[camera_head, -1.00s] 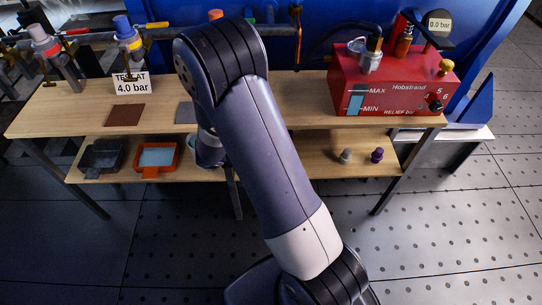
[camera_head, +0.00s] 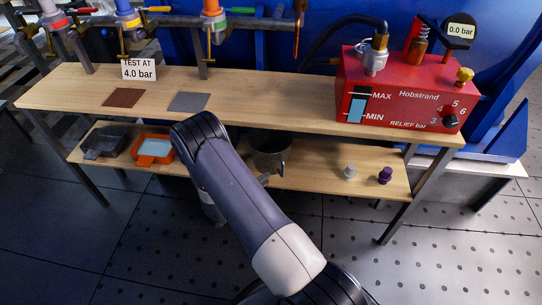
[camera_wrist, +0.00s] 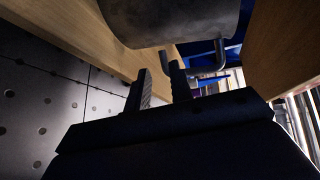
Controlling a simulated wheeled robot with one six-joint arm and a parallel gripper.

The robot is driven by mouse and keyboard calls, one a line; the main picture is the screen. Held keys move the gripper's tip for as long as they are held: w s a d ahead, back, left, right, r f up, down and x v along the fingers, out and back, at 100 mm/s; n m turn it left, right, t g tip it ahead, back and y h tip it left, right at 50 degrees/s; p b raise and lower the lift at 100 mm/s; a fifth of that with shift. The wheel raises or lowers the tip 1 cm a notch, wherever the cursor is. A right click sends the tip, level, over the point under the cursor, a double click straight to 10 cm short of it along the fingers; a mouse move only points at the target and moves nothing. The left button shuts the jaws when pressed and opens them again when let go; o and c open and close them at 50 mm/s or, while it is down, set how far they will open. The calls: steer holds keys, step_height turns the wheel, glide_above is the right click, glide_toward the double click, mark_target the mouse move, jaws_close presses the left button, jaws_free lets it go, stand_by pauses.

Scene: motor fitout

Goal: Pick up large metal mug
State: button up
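The large metal mug (camera_head: 270,158) is dark grey and stands on the lower shelf of the bench, partly hidden by my arm. In the wrist view its rounded grey body (camera_wrist: 170,18) fills the top, with a bent handle (camera_wrist: 212,66) on the side towards my gripper. My gripper (camera_wrist: 159,70) has its two dark ridged fingers apart, with an empty gap between them. The fingertips are close to the mug and beside the handle; I cannot tell whether they touch it. In the head view my gripper is mostly hidden behind my arm.
The lower shelf (camera_head: 310,167) also holds a grey knob (camera_head: 349,171), a purple knob (camera_head: 385,175), an orange tray (camera_head: 153,148) and a dark tray (camera_head: 105,143). The bench top (camera_head: 270,100) overhangs it. A red pump box (camera_head: 400,95) stands on top.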

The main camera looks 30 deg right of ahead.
steer(key=x, duration=0.2)
steer(key=b+x, duration=0.1)
steer(key=x, duration=0.3)
steer(key=shift+s+d+r, duration=0.15)
steer(key=shift+d, duration=0.25)
jaws_close()
